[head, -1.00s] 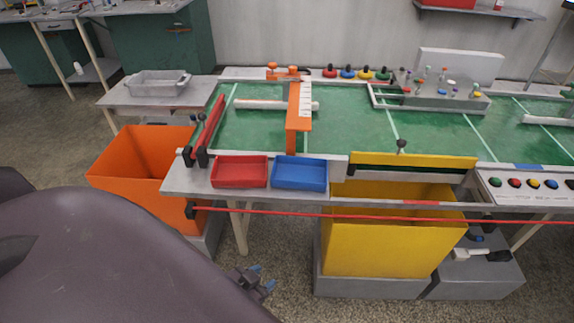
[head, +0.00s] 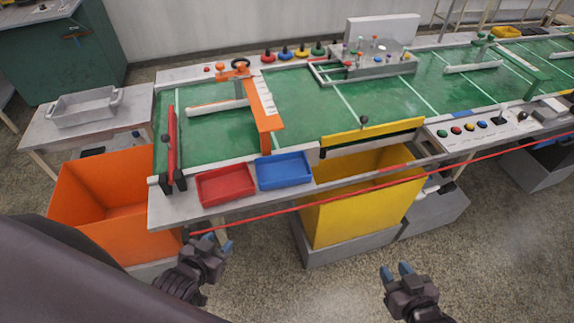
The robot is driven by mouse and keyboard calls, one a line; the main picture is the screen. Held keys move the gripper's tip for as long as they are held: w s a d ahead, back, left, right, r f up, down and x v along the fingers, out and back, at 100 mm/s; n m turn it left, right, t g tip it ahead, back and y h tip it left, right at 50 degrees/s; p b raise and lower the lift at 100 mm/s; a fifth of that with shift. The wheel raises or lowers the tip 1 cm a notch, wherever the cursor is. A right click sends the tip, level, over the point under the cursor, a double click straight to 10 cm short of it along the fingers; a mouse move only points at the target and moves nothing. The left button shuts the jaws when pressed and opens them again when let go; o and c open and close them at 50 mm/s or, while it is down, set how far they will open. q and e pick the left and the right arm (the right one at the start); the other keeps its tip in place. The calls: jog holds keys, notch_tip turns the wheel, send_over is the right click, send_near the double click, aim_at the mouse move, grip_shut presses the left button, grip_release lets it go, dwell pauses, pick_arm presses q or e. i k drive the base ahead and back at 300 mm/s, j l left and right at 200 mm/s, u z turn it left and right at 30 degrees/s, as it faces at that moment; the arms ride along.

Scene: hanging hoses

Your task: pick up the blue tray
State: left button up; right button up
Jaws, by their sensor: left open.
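The blue tray (head: 284,172) lies on the front edge of the green-topped table, right beside the red tray. It is shallow, open-topped and looks empty. My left gripper (head: 224,241) is open and empty, below and in front of the trays, nearer to me than the table edge. My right gripper (head: 396,270) is at the lower right, in front of the yellow bin. Its blue fingertips are apart with nothing between them. Neither gripper touches the blue tray.
The red tray (head: 226,185) adjoins the blue one on the left. A red hose (head: 290,210) stretches across in front of the table. The orange bin (head: 112,195) and yellow bin (head: 360,208) stand below the edge. An orange gate (head: 266,115) rises behind the blue tray.

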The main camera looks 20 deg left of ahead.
aim_at(285, 170)
jog(key=i+j, duration=0.8)
jog(key=j, duration=0.2)
